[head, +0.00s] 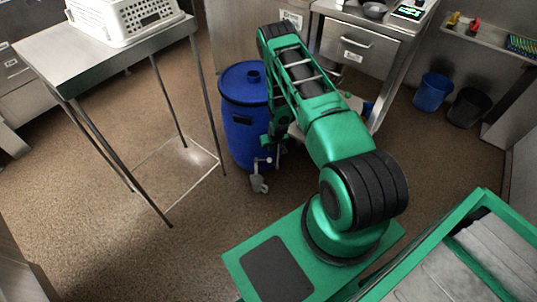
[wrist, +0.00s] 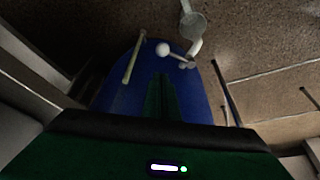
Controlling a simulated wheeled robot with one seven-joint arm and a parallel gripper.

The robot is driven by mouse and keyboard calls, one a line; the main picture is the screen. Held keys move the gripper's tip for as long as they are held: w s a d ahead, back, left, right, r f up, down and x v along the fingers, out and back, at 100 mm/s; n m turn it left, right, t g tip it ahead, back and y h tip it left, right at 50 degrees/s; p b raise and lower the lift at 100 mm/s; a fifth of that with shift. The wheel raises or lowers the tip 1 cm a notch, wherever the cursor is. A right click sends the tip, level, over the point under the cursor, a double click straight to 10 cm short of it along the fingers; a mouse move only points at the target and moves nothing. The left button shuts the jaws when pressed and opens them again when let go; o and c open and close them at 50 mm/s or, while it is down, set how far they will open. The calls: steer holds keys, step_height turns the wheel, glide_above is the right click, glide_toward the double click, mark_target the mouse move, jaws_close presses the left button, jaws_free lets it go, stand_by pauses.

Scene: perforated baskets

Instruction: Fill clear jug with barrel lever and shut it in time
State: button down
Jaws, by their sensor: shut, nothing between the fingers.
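A blue barrel (head: 238,115) stands upright on the floor, with its lid on. A pale tap lever (head: 266,160) with a ball knob (wrist: 162,49) is low on its front. A pale curved spout (wrist: 194,46) is beside the lever. A small greyish, round-rimmed vessel, apparently the clear jug (head: 259,185), is below the spout. It also shows in the wrist view (wrist: 193,22), where its contents cannot be made out. My gripper (wrist: 161,78) is shut and empty, its green fingers pointing toward the knob, apparently apart from it. In the head view my arm partly hides the barrel.
A steel table (head: 115,50) with a white perforated basket (head: 120,20) stands left of the barrel. A steel drawer counter (head: 360,50) is behind my arm. A blue bin (head: 432,92) and a black bin (head: 468,107) stand at right.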

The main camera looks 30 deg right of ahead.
steer(key=x, duration=0.9)
steer(key=shift+w+f, duration=0.2)
steer(key=shift+f, duration=0.2)
